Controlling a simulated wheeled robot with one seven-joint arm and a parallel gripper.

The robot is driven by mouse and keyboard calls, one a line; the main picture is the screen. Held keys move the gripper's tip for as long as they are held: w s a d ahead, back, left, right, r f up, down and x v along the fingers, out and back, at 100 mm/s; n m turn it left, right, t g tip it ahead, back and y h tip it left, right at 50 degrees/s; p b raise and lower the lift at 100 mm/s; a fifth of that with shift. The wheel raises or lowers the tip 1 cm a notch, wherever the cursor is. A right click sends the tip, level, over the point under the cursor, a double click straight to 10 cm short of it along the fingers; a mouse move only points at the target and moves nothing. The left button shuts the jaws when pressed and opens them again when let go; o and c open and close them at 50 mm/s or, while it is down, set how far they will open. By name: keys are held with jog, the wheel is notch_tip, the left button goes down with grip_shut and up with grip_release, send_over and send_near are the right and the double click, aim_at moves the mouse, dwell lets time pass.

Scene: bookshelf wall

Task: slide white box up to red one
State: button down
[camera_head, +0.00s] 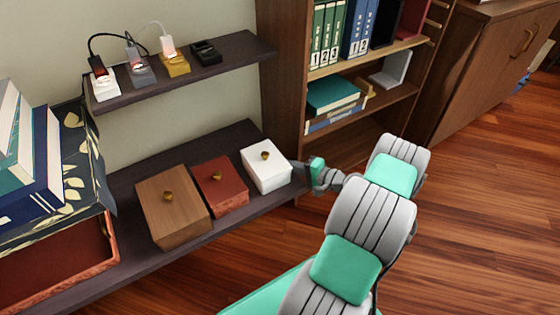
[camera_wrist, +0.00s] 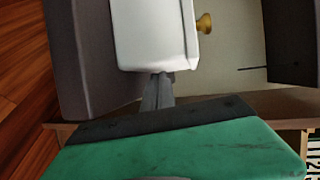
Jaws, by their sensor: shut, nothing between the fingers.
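A white box (camera_head: 266,172) with a gold knob stands on the lower dark shelf, the rightmost of three lidded boxes. The red box (camera_head: 221,189) stands to its left, with a narrow gap between them. My gripper (camera_head: 300,171) is at the right side of the white box, its fingers shut with nothing between them. In the wrist view, the fingertips (camera_wrist: 160,84) meet the edge of the white box (camera_wrist: 153,35); I cannot tell whether they press on it. The red box does not show in the wrist view.
A wooden box (camera_head: 172,212) stands left of the red box. An upper shelf (camera_head: 228,66) with small chargers hangs above. A bookcase (camera_head: 282,100) rises right of the shelf. A patterned box (camera_head: 80,175) and books fill the left end.

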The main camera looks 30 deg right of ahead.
jog(key=shift+s+a+p, duration=0.25)
jog(key=shift+a+p, duration=0.15)
jog(key=shift+a, duration=0.5)
jog(key=shift+w+d+b, duration=0.2)
jog(key=shift+d+b, duration=0.3)
jog(key=shift+d, duration=0.15)
jog(key=shift+w+d+b, duration=0.25)
jog(key=shift+d+b, duration=0.2)
jog(key=shift+d, duration=0.25)
jog(key=shift+w+d+b, duration=0.2)
jog(key=shift+d+b, duration=0.3)
jog(key=shift+d, duration=0.15)
